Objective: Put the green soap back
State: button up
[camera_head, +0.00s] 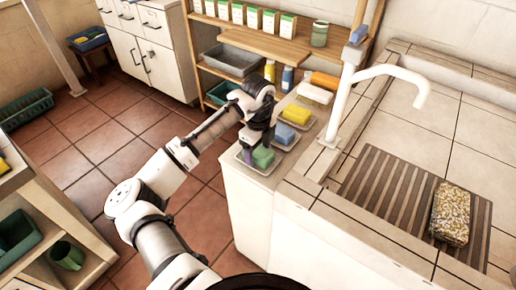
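The green soap (264,157) lies in a small pale dish (247,162) at the near end of the white counter. My gripper (250,150) reaches down over this dish, at the left and back side of the green soap. Its fingers are small and partly hidden, so I cannot tell whether they are open, shut or touching the soap. A blue soap (285,134) and a yellow soap (297,115) sit in dishes further back along the same counter.
A brush (315,93) and an orange block (325,80) lie behind the yellow soap. A white tap (345,105) rises to the right. A speckled sponge (451,214) lies on the slatted drainboard (385,195). Shelves (250,40) stand behind; tiled floor is left.

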aim_at(258, 151)
notch_tip(258, 151, up, 12)
jog(key=shift+r+b, duration=0.15)
jog(key=shift+b, duration=0.25)
dwell(0.3)
